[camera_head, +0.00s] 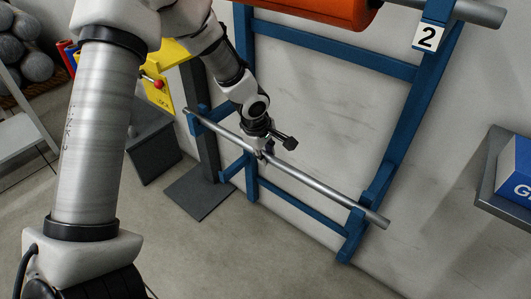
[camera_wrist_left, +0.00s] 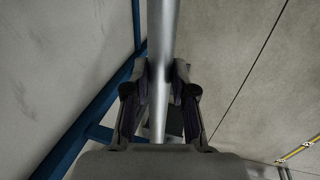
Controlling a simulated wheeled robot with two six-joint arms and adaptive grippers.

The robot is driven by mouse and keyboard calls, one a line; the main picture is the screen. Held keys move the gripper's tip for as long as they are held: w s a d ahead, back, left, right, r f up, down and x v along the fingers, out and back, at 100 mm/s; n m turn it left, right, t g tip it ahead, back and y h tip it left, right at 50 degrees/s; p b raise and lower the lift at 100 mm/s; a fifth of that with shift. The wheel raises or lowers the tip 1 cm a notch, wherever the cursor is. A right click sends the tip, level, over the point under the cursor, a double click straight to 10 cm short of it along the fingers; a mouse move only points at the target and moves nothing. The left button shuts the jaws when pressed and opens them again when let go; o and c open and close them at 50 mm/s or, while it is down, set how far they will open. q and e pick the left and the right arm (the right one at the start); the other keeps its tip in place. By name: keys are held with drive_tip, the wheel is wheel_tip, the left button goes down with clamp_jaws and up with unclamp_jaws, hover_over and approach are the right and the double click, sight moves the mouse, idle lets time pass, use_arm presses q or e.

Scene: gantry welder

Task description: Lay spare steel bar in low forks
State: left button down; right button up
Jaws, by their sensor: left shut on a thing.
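The steel bar (camera_head: 315,183) is a long grey round rod, slanting down to the right across the lower part of the blue rack. My left gripper (camera_head: 264,152) is shut on it left of its middle. In the left wrist view the bar (camera_wrist_left: 163,30) runs between the two fingers (camera_wrist_left: 161,82). My right gripper is not in view.
An orange cylinder (camera_head: 310,12) on another bar sits higher on the rack (camera_head: 335,50), beside a "2" sign (camera_head: 428,37). A grey shelf with a blue box (camera_head: 516,175) is at right. The floor in front is clear.

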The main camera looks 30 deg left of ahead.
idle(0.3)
use_arm(q)
drive_tip(key=shift+f+b, duration=0.1)
drive_tip(key=shift+b, duration=0.2)
drive_tip(key=c, duration=0.9)
unclamp_jaws()
drive_tip(key=v, duration=1.2)
